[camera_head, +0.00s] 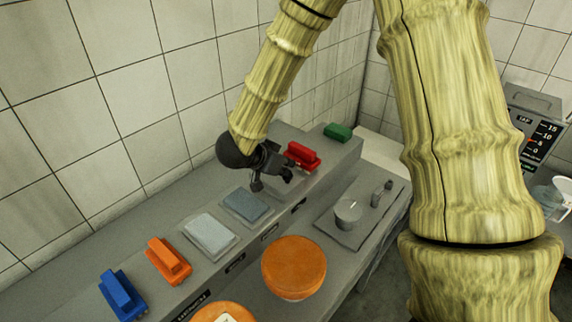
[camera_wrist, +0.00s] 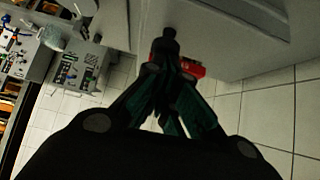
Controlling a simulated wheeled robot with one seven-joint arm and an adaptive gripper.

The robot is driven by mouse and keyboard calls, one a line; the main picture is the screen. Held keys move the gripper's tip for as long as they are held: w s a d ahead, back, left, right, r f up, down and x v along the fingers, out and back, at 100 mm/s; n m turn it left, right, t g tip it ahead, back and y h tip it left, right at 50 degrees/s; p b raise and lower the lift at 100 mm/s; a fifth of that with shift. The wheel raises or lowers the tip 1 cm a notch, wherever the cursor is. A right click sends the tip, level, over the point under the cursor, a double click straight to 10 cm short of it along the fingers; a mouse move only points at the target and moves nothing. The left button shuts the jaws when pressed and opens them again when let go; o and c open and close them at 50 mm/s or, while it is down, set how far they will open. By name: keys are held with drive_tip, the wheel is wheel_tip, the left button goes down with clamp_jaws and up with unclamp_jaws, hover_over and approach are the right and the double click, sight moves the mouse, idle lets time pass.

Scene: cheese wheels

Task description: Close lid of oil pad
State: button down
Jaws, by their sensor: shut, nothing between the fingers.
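A row of pads lies along the grey ledge against the tiled wall. Blue (camera_head: 122,295), orange (camera_head: 168,260), red (camera_head: 301,156) and green (camera_head: 338,132) blocks with raised handles sit along it. Between orange and red are a pale grey pad (camera_head: 209,236) and a blue-grey pad (camera_head: 247,205), both uncovered. I cannot tell which is the oil pad. My gripper (camera_head: 272,180) is shut and empty, just left of the red block and above the ledge near the blue-grey pad. In the wrist view, my gripper (camera_wrist: 170,40) partly hides the red block (camera_wrist: 190,68); contact cannot be told.
An orange cheese wheel (camera_head: 294,267) stands on the lower counter, with another partly cut off at the bottom edge. A grey scale-like plate (camera_head: 350,236) with a round metal weight lies to its right. Tiled walls stand behind; a dial device (camera_head: 537,125) is far right.

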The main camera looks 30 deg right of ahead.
drive_tip(key=shift+r, duration=0.1)
idle(0.3)
wheel_tip(320, 180, up, 4)
drive_tip(key=p, duration=0.5)
drive_tip(key=shift+w+a, duration=0.1)
drive_tip(key=shift+a+b, duration=0.2)
drive_tip(key=shift+b, duration=0.15)
drive_tip(key=b+v, duration=0.3)
drive_tip(key=v, duration=0.6)
drive_tip(key=shift+a+r, duration=0.2)
drive_tip(key=shift+r, duration=0.05)
